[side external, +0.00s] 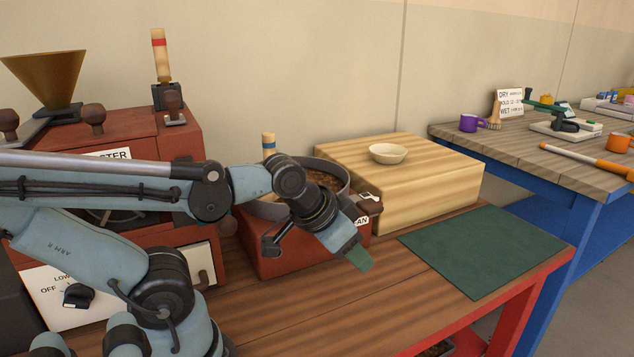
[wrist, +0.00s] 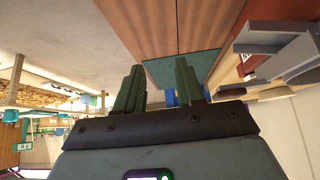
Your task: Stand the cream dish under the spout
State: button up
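The cream dish (side external: 388,153) is a shallow round bowl standing upright on a pale wooden block (side external: 440,185), behind and to the right of my gripper. It looks empty. My gripper (side external: 357,258) has green fingers and points down to the right over the wooden bench, in front of the red pan housing, apart from the dish. In the wrist view my gripper (wrist: 160,88) has its two fingers apart with nothing between them. I cannot clearly make out the spout; my arm covers part of the pan front.
A round metal pan (side external: 338,180) of brown beans sits in the red housing (side external: 290,250), close beside my arm. A dark green mat (side external: 485,250) lies bare at the bench's right end. A blue-legged table (side external: 560,150) with tools stands beyond.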

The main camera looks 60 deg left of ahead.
jog(key=shift+w+r, duration=0.1)
notch_tip(320, 180, up, 8)
jog(key=n+t+y, duration=0.2)
jog(key=n+y, duration=0.1)
jog(key=n, duration=3.1)
send_over(399, 161)
jog(key=s+d, duration=0.4)
jog(key=s, duration=0.8)
jog(key=shift+w+a+r+x, duration=0.1)
jog(key=shift+x, duration=1.8)
jog(key=shift+w+a+r+x, duration=0.1)
jog(key=shift+r+x, duration=0.05)
jog(key=shift+x, duration=1.7)
jog(key=shift+w+a+r+x, duration=0.1)
jog(key=shift+x, duration=1.8)
jog(key=shift+c, duration=0.3)
jog(key=shift+s+d, duration=0.1)
grip_shut()
